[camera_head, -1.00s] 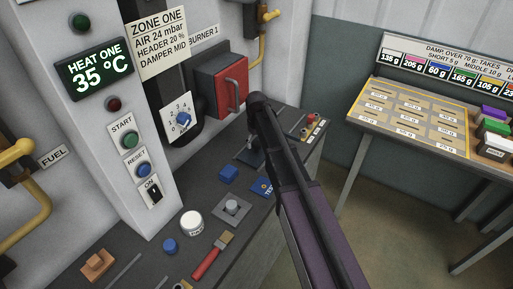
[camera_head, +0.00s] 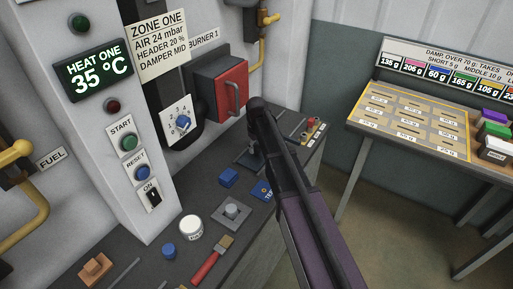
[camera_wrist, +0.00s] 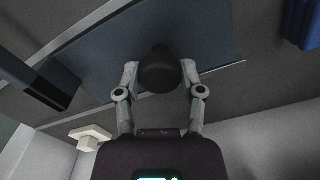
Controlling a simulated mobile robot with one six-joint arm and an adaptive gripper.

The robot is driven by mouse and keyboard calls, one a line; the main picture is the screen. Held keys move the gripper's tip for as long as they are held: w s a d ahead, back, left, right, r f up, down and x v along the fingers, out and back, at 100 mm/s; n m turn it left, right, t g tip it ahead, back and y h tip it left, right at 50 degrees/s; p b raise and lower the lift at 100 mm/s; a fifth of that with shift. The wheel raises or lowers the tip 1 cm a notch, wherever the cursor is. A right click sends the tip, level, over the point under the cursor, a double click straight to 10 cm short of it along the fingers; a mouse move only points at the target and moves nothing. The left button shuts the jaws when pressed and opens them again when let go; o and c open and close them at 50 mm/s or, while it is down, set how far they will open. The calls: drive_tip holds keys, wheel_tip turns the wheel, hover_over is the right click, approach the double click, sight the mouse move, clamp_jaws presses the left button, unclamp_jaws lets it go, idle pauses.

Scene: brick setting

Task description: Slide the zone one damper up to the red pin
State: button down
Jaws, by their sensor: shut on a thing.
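A dark round knob (camera_wrist: 160,74) stands between the two fingers of my gripper (camera_wrist: 160,68) in the wrist view, and the gripper is shut on it. The knob stands over a flat blue-grey plate (camera_wrist: 100,50) with a pale rail along its edge; I take these for the zone one damper. In the head view my dark arm hides most of the gripper, and part of a dark plate (camera_head: 246,161) shows beside it on the bench. I cannot clearly make out the red pin; a small red item (camera_head: 311,124) lies at the bench's far end.
A red burner box (camera_head: 228,88) and a dial (camera_head: 181,122) stand behind. A sample table (camera_head: 410,118) is at the right.

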drive_tip(key=w+d, duration=0.2)
drive_tip(key=w, duration=0.1)
drive_tip(key=w+d, duration=0.2)
drive_tip(key=w, duration=0.2)
drive_tip(key=w+d, duration=0.3)
drive_tip(key=shift+w, duration=0.35)
drive_tip(key=shift+c, duration=1.2)
unclamp_jaws()
drive_tip(key=shift+s, duration=0.2)
